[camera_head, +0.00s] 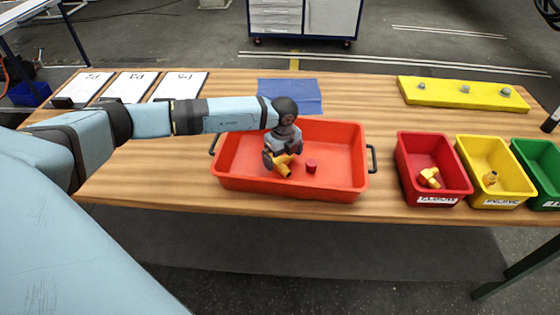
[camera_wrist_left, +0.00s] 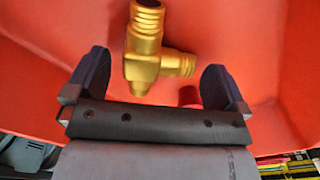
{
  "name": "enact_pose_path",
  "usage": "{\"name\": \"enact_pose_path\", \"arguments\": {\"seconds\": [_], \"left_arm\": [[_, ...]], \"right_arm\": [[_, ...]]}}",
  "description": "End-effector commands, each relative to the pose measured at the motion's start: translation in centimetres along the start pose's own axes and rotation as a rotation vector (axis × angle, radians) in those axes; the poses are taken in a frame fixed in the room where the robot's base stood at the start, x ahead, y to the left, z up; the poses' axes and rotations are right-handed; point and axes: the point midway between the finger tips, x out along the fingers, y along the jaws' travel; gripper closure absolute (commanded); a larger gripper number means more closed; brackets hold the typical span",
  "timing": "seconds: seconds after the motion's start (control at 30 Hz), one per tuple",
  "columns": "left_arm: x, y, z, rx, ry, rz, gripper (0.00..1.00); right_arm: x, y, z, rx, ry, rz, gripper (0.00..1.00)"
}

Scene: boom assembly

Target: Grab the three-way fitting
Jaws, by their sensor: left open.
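The three-way fitting (camera_head: 283,165) is brass-yellow and lies in the orange-red tray (camera_head: 235,183) on the wooden table. In the left wrist view the fitting (camera_wrist_left: 146,50) shows its threaded ends and lies between the two dark fingers. My left gripper (camera_head: 280,160) is open and points down into the tray, just over the fitting. In the left wrist view the left gripper (camera_wrist_left: 155,85) has its fingers wide apart, with a gap on both sides of the fitting. Contact is not visible. My right gripper is not in view.
A small red cylinder (camera_head: 311,166) lies in the tray, right of the fitting. Red (camera_head: 450,188), yellow (camera_head: 512,188) and green (camera_head: 545,180) bins stand at the right; the red and yellow ones hold brass parts. A blue cloth (camera_head: 292,92) lies behind the tray.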

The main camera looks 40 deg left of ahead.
Motion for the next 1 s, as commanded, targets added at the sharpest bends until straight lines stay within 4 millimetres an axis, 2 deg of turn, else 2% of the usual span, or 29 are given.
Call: {"name": "enact_pose_path", "arguments": {"seconds": [0.1,0.33,0.5,0.57,0.6,0.87,1.0], "left_arm": [[0.9,0.1,0.0,0.0,0.0,0.001,0.0],[1.0,0.0,0.0,0.0,0.0,0.0,0.02],[1.0,0.0,0.0,0.0,0.0,0.0,0.41],[1.0,0.0,0.0,0.0,0.0,0.0,0.55],[0.9,0.0,0.0,0.0,0.0,-0.001,0.58],[0.8,0.0,0.0,0.0,0.0,-0.001,0.58],[-0.1,-0.1,0.0,0.0,0.0,-0.003,0.58]], "right_arm": [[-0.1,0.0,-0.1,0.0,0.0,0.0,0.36],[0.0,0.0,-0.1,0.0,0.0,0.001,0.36],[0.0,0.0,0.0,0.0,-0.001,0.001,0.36],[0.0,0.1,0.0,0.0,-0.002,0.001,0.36],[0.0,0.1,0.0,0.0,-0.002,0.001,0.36],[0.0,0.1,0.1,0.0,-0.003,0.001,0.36],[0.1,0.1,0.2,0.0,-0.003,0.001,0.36]]}}
